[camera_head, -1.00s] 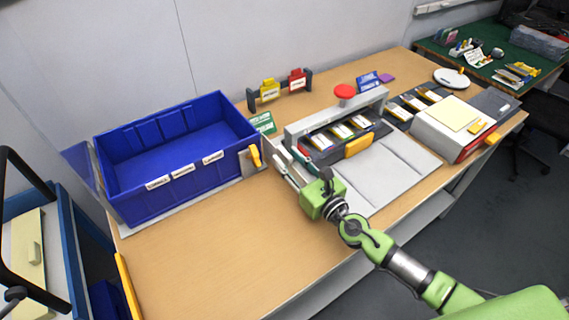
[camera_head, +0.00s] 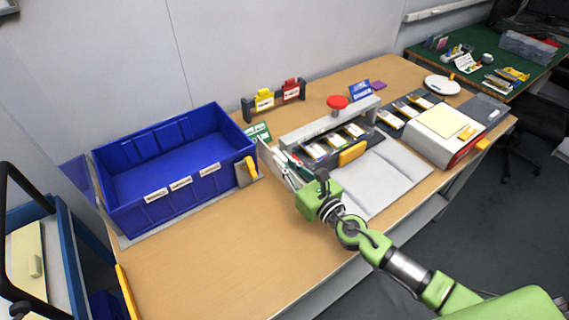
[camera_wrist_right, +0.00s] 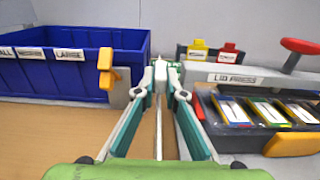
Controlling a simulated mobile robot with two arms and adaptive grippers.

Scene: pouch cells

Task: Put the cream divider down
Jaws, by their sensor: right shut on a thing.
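My right gripper (camera_head: 281,167) reaches over the wooden table between the blue bin and the press. In the wrist view its fingertips (camera_wrist_right: 160,76) close on something thin and pale. This looks like the cream divider (camera_wrist_right: 159,133), seen almost edge-on as a narrow upright strip between the fingers. Most of it is hidden, and I cannot tell whether its lower edge touches the table. My left gripper is in neither current view.
The blue bin (camera_head: 178,190) stands left, with a yellow-handled plate (camera_head: 247,172) at its near right corner. The press (camera_head: 330,124) with a red knob and cell tray (camera_head: 335,146) is right. Bare table (camera_head: 215,240) lies in front of the bin.

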